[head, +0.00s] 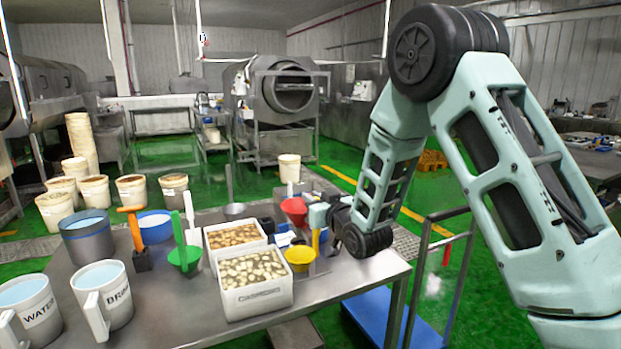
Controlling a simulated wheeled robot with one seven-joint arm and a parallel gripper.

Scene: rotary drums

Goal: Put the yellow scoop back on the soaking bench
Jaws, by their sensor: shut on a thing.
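The yellow scoop (300,257) has a round bowl and an upright yellow handle. My gripper (317,222) comes in from the right and is shut on the top of the handle; the fingers are small and partly hidden. The bowl shows just right of the front white crate. I cannot tell whether it touches the soaking bench (350,277), the long steel table, or hangs a little above it.
Two white crates of pale pieces, front (257,299) and rear (234,252), stand left of the scoop. A red scoop (294,210) is behind it. A green scoop (184,257), an orange-handled tool (134,238) and jugs (103,295) crowd the left. The bench's front right is clear.

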